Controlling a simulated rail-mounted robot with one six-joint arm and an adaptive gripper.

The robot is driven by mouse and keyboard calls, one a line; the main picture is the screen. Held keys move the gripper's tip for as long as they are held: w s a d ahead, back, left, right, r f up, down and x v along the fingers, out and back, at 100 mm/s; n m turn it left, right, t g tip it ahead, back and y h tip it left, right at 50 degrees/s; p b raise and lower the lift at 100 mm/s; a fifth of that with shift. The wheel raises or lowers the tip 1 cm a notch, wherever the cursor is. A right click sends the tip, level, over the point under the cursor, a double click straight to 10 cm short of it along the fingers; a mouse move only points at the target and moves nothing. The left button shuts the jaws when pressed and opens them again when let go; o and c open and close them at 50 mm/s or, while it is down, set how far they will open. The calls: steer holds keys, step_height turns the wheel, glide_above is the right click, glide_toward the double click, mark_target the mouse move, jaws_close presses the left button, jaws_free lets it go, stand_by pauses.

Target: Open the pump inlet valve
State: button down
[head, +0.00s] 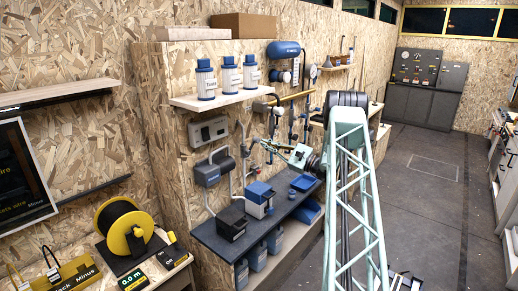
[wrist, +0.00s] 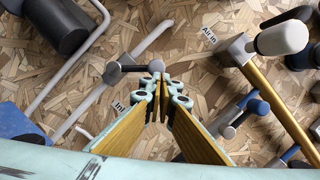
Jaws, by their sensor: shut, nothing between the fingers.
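The pump inlet valve (wrist: 113,73) shows in the wrist view as a grey fitting on a grey pipe. Its dark lever (wrist: 135,68) points right, roughly across the slanting pipe. A label beginning "Inl" (wrist: 63,130) is on the board at lower left, partly covered by my gripper. My gripper (wrist: 160,84) is shut and empty, its fingertips beside the right end of the lever. I cannot tell whether they touch it. In the head view my gripper (head: 268,144) is close to the pipework on the chipboard wall; the valve is too small to make out there.
A brass-coloured pipe (wrist: 275,102) with a white-ended handle (wrist: 282,38) runs at right near the "Air in" label (wrist: 208,35). A blue-handled valve (wrist: 258,106) is beside it. A dark cylinder (wrist: 45,24) is at upper left. Below, a dark shelf (head: 222,241) holds blue boxes.

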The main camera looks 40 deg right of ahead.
steer(key=shift+s+a+r, duration=0.15)
steer(key=shift+a+r, duration=1.85)
steer(key=shift+a, duration=0.1)
steer(key=shift+d, duration=0.1)
steer(key=s+d+p, duration=0.1)
steer(key=s+d, duration=0.6)
steer(key=s, duration=0.2)
stand_by(0.6)
